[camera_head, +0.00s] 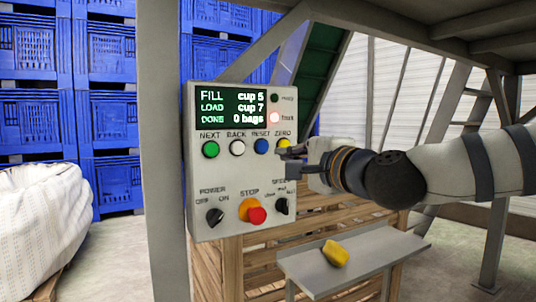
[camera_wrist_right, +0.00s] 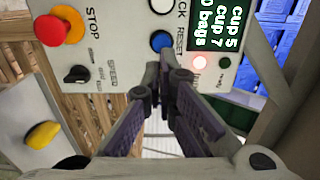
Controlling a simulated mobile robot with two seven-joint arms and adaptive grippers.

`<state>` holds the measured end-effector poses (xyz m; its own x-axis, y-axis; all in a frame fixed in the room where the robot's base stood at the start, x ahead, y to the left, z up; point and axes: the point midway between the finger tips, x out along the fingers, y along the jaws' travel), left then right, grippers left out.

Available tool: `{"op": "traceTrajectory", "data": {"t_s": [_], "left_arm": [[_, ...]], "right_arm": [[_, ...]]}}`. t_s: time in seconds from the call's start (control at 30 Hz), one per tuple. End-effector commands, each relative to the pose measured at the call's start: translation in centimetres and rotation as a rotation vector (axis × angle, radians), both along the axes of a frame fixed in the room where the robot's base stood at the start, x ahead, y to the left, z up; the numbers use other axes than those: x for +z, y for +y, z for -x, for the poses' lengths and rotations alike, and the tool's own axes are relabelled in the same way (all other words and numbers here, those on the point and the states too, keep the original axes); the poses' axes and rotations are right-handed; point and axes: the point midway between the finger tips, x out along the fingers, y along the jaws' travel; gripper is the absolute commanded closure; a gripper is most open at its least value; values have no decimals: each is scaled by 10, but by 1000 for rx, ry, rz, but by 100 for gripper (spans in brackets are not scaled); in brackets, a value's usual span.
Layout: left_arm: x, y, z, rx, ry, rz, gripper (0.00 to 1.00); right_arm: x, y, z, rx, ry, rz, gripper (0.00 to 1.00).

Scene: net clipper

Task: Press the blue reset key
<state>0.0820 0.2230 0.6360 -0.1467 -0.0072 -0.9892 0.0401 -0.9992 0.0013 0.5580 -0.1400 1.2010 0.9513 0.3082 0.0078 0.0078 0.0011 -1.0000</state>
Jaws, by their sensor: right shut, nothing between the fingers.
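The blue RESET key (camera_head: 261,146) is on the grey control panel (camera_head: 230,172), in a row with the green NEXT key (camera_head: 210,149), the white BACK key (camera_head: 237,147) and the yellow ZERO key (camera_head: 284,142). My right gripper (camera_head: 284,153) is shut and empty, at the panel's right side, just right of the blue key and partly over the yellow one. In the right wrist view the blue key (camera_wrist_right: 160,41) shows just beyond the closed fingertips (camera_wrist_right: 161,64). Whether the tips touch the panel cannot be told. My left gripper is not in view.
The display (camera_head: 232,107) reads FILL cup 5, LOAD cup 7, DONE 0 bags; a reddish lamp (camera_head: 274,117) is lit beside it. The red stop button (camera_head: 257,215) and black knobs sit lower. A yellow object (camera_head: 335,253) lies on a shelf (camera_head: 385,252) below my arm.

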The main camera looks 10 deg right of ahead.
Motion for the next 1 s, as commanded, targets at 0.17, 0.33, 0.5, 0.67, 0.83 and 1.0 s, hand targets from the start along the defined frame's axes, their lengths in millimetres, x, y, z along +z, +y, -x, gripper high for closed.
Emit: {"op": "traceTrajectory", "data": {"t_s": [0.17, 0.33, 0.5, 0.67, 0.83, 1.0], "left_arm": [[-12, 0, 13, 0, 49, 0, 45], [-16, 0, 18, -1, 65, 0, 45], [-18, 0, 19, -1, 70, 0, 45], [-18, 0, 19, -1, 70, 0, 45], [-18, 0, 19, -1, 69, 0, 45], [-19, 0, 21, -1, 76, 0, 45]], "right_arm": [[-13, 13, -43, 0, 16, 3, 100], [-10, 22, -71, 0, 12, 2, 100], [-7, 27, -85, 0, 9, 1, 100], [-5, 28, -88, 1, 8, 1, 100], [-5, 28, -88, 1, 8, 2, 100], [-7, 31, -97, 0, 10, 2, 100]]}}
